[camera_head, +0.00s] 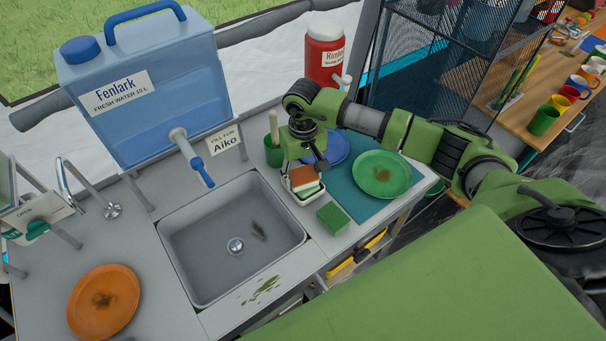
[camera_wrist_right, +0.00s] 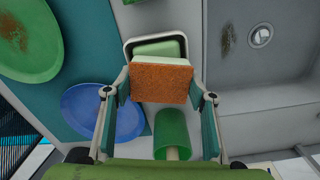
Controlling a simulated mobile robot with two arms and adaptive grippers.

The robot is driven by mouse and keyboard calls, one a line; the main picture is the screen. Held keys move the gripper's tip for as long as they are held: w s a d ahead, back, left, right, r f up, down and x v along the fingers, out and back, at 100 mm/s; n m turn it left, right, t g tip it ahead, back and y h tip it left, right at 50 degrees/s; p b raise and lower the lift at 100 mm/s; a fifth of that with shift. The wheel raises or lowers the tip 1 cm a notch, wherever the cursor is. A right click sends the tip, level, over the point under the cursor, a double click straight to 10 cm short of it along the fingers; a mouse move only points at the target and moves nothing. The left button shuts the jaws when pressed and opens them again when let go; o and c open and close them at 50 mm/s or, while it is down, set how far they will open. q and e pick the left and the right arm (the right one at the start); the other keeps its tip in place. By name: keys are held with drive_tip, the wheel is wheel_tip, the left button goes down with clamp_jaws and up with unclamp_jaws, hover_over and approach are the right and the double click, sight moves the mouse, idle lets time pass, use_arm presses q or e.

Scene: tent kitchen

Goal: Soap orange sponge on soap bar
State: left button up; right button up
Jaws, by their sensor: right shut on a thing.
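The orange sponge (camera_head: 302,175), orange on one face with a pale layer, is between the fingers of my right gripper (camera_head: 305,167), which is shut on it. In the right wrist view the sponge (camera_wrist_right: 160,82) sits between both fingers. The soap bar (camera_wrist_right: 155,47) is pale green and lies in a small white dish (camera_wrist_right: 126,48), partly covered by the sponge in that view. The dish (camera_head: 290,194) stands right of the sink. The sponge is over the dish; I cannot tell whether it touches the soap. My left gripper is not in view.
A green sponge (camera_head: 333,217) lies in front of the dish. A green cup (camera_head: 273,155) with a handle in it stands behind. A blue plate (camera_head: 335,147) and a dirty green plate (camera_head: 382,174) are to the right. The sink (camera_head: 205,245) and orange plate (camera_head: 103,302) are left.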

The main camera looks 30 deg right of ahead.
sight(303, 175)
drive_tip(key=shift+s+f+b, duration=0.15)
drive_tip(key=shift+f+b, duration=0.05)
drive_tip(key=shift+b, duration=0.1)
idle(1.2)
drive_tip(key=shift+r+p, duration=0.4)
drive_tip(key=shift+r, duration=0.45)
drive_tip(key=shift+r+p, duration=1)
drive_tip(key=shift+r, duration=1.75)
